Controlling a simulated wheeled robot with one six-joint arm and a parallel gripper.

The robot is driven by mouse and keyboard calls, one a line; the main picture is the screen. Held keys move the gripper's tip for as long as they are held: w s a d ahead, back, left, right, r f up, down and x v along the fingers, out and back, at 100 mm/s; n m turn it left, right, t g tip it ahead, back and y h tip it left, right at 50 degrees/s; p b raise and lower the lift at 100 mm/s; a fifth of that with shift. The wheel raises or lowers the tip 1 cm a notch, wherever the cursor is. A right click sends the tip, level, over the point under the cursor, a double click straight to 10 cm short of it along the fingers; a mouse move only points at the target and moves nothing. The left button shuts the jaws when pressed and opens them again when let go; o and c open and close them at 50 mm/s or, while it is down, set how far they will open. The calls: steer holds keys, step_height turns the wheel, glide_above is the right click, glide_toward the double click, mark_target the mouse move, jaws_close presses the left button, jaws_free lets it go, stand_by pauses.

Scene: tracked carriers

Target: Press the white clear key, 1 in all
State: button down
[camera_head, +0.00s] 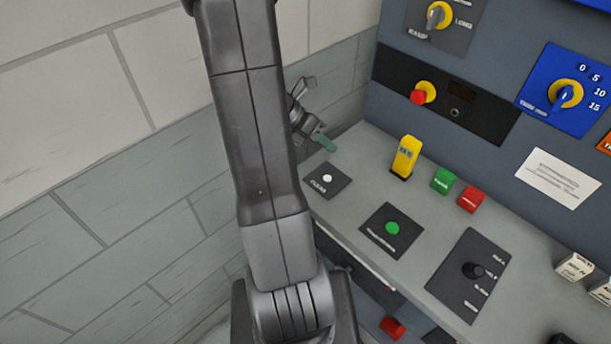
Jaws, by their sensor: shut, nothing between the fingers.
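The white clear key (327,178) is a small round white button on a dark square plate (320,188) lettered "CLEAR", at the left end of the grey console ledge. A gap shows between the tip and the key in the picture; the exact height is hard to tell. My arm covers the area left of the plate and hides part of the gripper's wrist.
On the ledge (448,216) stand a yellow switch (405,157), a green key (444,180), a red key (471,199), a green round button (392,228) and a black knob (474,270). The upright panel behind carries a red button (418,97) and a blue dial (564,95). A tiled wall is left.

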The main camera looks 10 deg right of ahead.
steer(key=shift+f, duration=0.1)
stand_by(0.5)
steer(key=b, duration=0.7)
glide_above(327, 178)
steer(key=a, duration=0.1)
step_height(327, 178, down, 7)
steer(key=shift+w+f, duration=0.1)
steer(key=shift+f+b, duration=0.55)
steer(key=shift+f, duration=0.15)
steer(key=shift+f, duration=0.1)
stand_by(0.9)
steer(key=shift+f, duration=0.3)
